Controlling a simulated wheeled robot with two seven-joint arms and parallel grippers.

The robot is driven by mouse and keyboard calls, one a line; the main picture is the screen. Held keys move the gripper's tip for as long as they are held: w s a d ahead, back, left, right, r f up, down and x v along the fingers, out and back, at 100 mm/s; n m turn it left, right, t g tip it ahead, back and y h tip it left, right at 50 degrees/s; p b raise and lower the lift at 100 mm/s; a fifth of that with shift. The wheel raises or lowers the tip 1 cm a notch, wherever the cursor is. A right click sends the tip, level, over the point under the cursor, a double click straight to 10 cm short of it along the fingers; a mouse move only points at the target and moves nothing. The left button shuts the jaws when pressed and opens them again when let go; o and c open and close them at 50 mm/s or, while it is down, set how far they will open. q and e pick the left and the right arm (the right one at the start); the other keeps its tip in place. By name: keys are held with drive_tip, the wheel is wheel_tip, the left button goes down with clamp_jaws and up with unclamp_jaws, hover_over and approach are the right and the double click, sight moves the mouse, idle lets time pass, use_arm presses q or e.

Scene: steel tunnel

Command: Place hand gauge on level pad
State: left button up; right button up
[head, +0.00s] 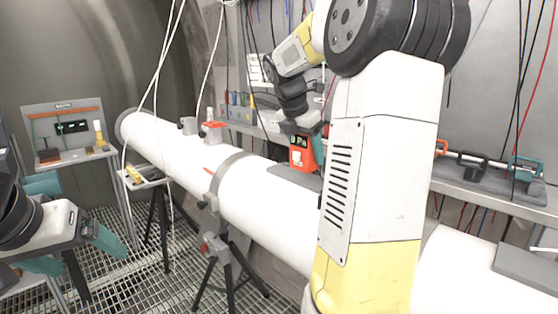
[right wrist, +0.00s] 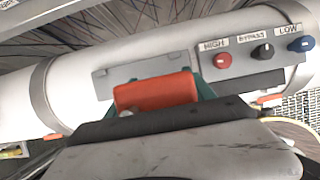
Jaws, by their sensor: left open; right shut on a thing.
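The hand gauge (head: 302,154) is an orange-red block with a small dark display. My right gripper (head: 316,142) is shut on it, above the white pipe. In the right wrist view the orange gauge (right wrist: 155,93) shows between the teal fingers. A flat grey plate on the pipe, seemingly the level pad (right wrist: 115,80), lies beneath it; part of this pad (head: 285,174) also shows in the head view. The gauge overlaps it in both views, and I cannot tell whether they touch. My left gripper (head: 78,252) is open and empty at the lower left, away from the pipe.
A grey box (right wrist: 262,56) with HIGH, BYPASS and LOW knobs sits on the pipe beside the pad. Tripod stands (head: 225,265) support the pipe. White cables hang in front of it. A shelf with tools (head: 480,165) runs behind. A small bench (head: 65,140) stands at left.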

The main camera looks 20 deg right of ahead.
drive_tip(key=w, duration=0.3)
drive_tip(key=w+d, duration=0.1)
drive_tip(key=w, duration=0.1)
drive_tip(key=shift+w+f, duration=0.25)
drive_tip(key=shift+f, duration=1.75)
drive_tip(key=shift+f, duration=0.15)
drive_tip(key=o, duration=1.8)
